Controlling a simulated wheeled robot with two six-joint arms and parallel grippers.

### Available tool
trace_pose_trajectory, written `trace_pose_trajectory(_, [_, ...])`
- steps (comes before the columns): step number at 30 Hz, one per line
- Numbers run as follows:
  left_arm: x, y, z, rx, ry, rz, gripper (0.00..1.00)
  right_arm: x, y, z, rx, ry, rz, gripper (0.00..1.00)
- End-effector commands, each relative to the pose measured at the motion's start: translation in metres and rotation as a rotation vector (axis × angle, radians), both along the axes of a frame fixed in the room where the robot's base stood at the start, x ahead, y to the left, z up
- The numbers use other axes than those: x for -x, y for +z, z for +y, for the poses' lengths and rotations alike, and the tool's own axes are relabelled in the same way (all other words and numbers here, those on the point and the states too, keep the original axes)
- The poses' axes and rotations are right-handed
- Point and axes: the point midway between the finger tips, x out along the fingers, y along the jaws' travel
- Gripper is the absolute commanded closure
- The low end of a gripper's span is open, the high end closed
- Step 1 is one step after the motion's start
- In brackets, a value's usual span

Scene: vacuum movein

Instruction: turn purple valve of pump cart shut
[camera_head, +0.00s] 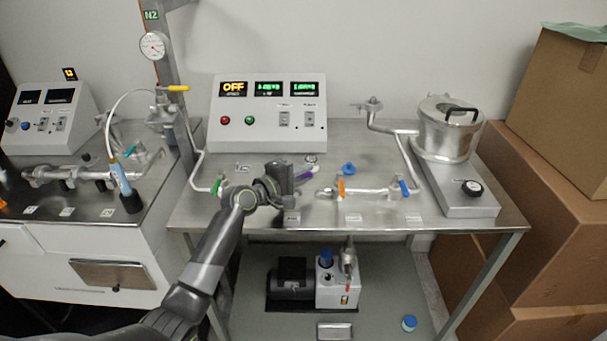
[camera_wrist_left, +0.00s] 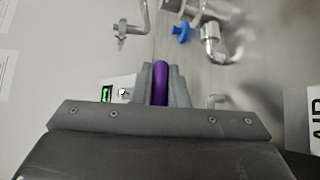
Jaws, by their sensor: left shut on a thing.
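The purple valve handle (camera_head: 304,173) is on the pipework on top of the steel cart table (camera_head: 440,222). My left gripper (camera_head: 292,177) reaches it from the front left and is shut on it. In the left wrist view the purple handle (camera_wrist_left: 161,82) stands between the two fingers of my left gripper (camera_wrist_left: 160,88), lengthwise along them. The gripper hides most of the valve body in the head view. My right gripper is not in view.
Green (camera_head: 216,186), orange (camera_head: 341,189) and blue (camera_head: 404,187) valve handles stand close by on the same pipes. A control box (camera_head: 267,113) showing OFF is behind. A steel chamber (camera_head: 447,130) stands right, and cardboard boxes (camera_head: 560,120) beyond. A second bench (camera_head: 60,205) is at left.

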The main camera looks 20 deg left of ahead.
Motion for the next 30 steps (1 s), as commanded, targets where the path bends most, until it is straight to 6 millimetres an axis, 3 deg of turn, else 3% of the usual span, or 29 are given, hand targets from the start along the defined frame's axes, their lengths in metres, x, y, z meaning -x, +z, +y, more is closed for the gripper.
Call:
trace_pose_trajectory(5, [0.001,-0.003,0.001,0.000,-0.011,0.002,1.00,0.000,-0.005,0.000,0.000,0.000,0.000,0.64])
trace_pose_trajectory(18, [0.013,-0.005,-0.001,-0.002,-0.230,0.002,1.00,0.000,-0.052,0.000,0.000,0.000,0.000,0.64])
trace_pose_trajectory(30, [0.016,-0.001,-0.002,-0.001,-0.265,0.002,1.00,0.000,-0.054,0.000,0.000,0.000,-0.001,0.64])
